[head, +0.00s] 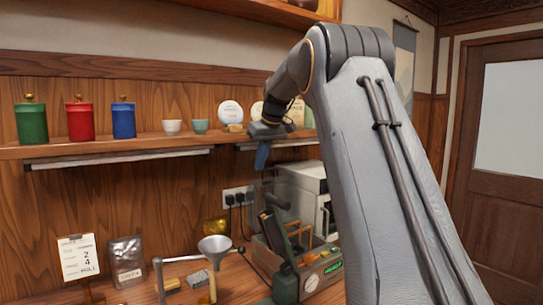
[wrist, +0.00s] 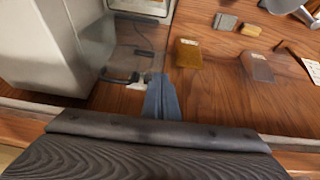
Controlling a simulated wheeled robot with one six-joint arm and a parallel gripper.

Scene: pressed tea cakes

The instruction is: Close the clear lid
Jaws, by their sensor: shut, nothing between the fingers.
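The clear lid (head: 257,192) appears as a faint see-through panel standing raised at the back of the press machine (head: 318,273), in the lower middle of the head view. In the wrist view the clear lid (wrist: 140,40) lies just beyond the fingers, with a dark handle-like piece near its lower edge. My gripper (head: 262,158) is shut and empty, its blue fingers pointing down above the lid. In the wrist view my gripper (wrist: 161,98) shows at the centre, close to the panel; I cannot tell whether they touch. My arm hides the machine's right side.
A white appliance (head: 300,190) stands behind the machine. A funnel (head: 215,248) on a stand, a foil pouch (head: 126,260) and a card (head: 80,257) are to the left. The wall shelf (head: 150,148) with canisters, cups and round cakes runs close to my gripper.

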